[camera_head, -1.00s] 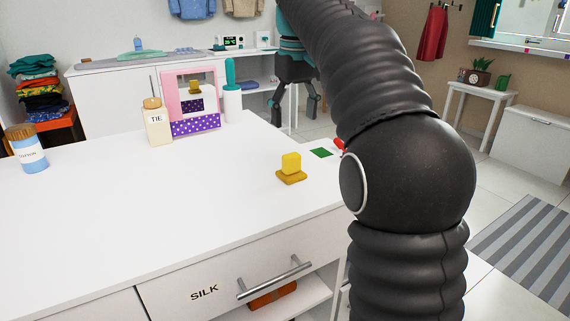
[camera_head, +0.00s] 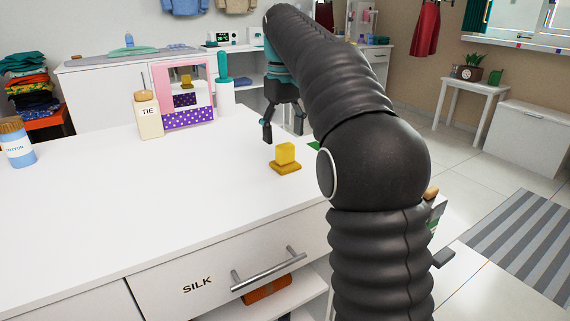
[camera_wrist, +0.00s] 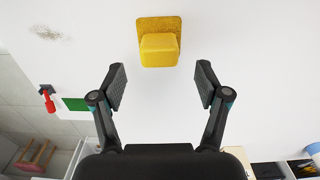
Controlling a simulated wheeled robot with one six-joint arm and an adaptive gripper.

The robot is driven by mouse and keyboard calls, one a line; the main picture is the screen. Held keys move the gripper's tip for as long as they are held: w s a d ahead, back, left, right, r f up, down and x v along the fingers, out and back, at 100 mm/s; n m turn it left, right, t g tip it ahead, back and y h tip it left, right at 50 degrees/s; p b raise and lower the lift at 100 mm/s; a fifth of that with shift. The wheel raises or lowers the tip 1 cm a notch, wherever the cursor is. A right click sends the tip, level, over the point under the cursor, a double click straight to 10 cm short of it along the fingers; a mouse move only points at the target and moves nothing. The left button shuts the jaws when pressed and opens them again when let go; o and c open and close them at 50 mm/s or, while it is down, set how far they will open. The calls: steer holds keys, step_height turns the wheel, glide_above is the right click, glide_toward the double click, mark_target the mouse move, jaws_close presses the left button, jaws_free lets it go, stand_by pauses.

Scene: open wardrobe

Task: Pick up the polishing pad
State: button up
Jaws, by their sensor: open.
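The polishing pad (camera_head: 285,158) is a yellow block on a flat, darker yellow base, resting on the white counter top near its right end. In the wrist view the pad (camera_wrist: 160,48) lies just beyond the fingertips, roughly centred between them. My gripper (camera_head: 283,131) is open and empty, above and behind the pad in the head view. In the wrist view my gripper (camera_wrist: 161,82) has its two fingers spread wider than the pad's block. The fingers appear apart from the pad.
A pink-framed mirror (camera_head: 158,82) on a purple dotted base, a TIE bottle (camera_head: 148,119) and a white bottle with a teal top (camera_head: 224,98) stand behind left. A COTTON jar (camera_head: 18,148) is far left. A green patch (camera_wrist: 75,104) and red item (camera_wrist: 47,99) lie nearby. The counter's middle is clear.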

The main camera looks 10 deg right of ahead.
mark_target(285, 144)
steer(key=shift+s+d+f+b, duration=0.15)
steer(key=shift+f+b, duration=0.3)
steer(key=shift+f, duration=0.9)
steer(key=shift+s+a+f+b, duration=0.1)
steer(key=shift+f+b, duration=0.3)
steer(key=shift+f, duration=0.95)
steer(key=c, duration=1.1)
